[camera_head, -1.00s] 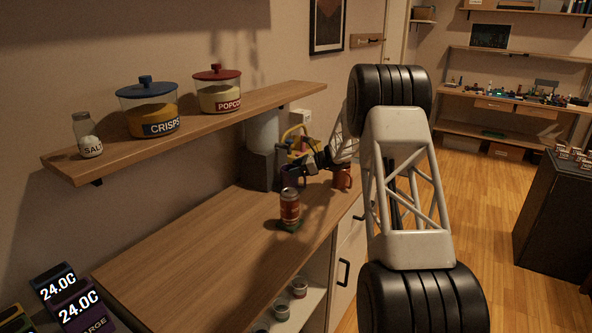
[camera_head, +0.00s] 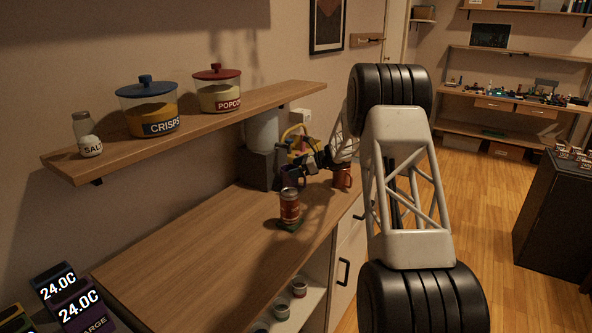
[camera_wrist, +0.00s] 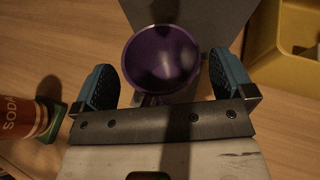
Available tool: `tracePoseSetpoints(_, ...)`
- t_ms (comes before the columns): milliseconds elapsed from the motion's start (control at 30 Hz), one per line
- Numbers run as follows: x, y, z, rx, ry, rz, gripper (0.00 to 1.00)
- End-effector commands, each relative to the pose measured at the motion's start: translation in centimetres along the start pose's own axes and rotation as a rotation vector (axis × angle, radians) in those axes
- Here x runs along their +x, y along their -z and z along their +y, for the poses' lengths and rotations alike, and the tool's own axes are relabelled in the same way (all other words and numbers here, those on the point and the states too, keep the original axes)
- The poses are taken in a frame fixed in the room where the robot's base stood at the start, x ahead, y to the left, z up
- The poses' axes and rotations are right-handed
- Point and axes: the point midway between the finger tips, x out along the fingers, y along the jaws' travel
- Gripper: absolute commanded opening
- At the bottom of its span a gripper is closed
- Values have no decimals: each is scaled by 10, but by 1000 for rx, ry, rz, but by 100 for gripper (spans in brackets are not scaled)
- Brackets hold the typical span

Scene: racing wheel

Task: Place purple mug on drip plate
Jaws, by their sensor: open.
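The purple mug (camera_wrist: 160,60) is seen from above in the wrist view, with its open rim towards the camera. My gripper (camera_wrist: 165,82) is open, with one blue-black finger at each side of the mug. The left finger looks close to its wall, and a small gap shows on the right. In the head view the mug (camera_head: 292,178) is a dark shape beside my gripper (camera_head: 304,166), in front of the dispenser (camera_head: 260,165). A dark grey flat surface (camera_wrist: 205,14), possibly the drip plate, lies behind the mug; I cannot tell whether they touch.
A soda can (camera_head: 289,205) stands on a green coaster (camera_head: 289,225), near my left finger in the wrist view. A yellow bin (camera_wrist: 285,75) is close on the right. A red mug (camera_head: 343,177) stands right of my gripper. The counter's left part (camera_head: 190,260) is clear.

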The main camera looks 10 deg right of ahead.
Motion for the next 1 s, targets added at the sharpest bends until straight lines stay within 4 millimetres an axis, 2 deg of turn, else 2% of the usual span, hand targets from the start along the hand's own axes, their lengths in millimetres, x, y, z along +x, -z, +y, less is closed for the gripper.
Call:
tracePoseSetpoints(267, -28, 1, 0, 1, 3, 0, 100)
tracePoseSetpoints(700, -96, 1, 0, 1, 2, 0, 100)
tracePoseSetpoints(1000, -118, 0, 0, 1, 0, 0, 100)
